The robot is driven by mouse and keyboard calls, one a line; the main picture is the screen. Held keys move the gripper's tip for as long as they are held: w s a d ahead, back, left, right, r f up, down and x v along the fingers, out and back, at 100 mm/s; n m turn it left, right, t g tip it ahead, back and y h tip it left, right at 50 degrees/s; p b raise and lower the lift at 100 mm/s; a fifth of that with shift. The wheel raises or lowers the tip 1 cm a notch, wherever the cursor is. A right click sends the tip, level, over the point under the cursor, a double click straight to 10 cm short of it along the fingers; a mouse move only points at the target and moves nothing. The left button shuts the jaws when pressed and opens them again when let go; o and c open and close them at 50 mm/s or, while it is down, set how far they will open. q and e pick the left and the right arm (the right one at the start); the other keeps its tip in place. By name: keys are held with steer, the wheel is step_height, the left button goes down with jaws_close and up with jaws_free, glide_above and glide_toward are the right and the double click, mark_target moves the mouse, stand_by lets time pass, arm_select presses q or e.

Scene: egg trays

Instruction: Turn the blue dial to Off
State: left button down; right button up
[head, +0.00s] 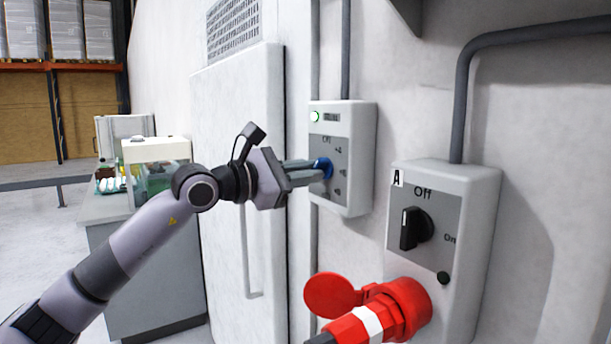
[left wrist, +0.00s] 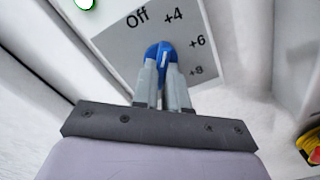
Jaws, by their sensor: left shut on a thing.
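The blue dial (head: 323,168) sits on the grey plate of the upper white control box (head: 357,150). In the left wrist view the blue dial (left wrist: 153,50) has the labels Off, +4, +6 and +8 around it, with Off at upper left. Its pale mark seems to run up toward +4, but the fingers hide part of the dial. My left gripper (head: 318,169) reaches in from the left and is shut on the dial. Its fingertips also show in the left wrist view (left wrist: 163,75). My right gripper is not in view.
A green light (head: 314,116) glows on the box above the dial. A lower box (head: 473,210) with a black switch (head: 415,228) and a red plug (head: 370,318) stands to the right. A white door (head: 240,120) with a handle is behind my arm. A grey counter (head: 150,260) stands left.

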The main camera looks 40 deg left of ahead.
arm_select(q)
steer(key=n+b, duration=0.2)
steer(key=n, duration=0.5)
steer(key=shift+d, duration=0.1)
steer(key=shift+n, duration=0.5)
steer(key=c, duration=1.2)
jaws_free()
steer(key=shift+o, duration=0.2)
steer(key=shift+s, duration=0.1)
steer(key=b+v, duration=0.3)
steer(key=v, duration=0.4)
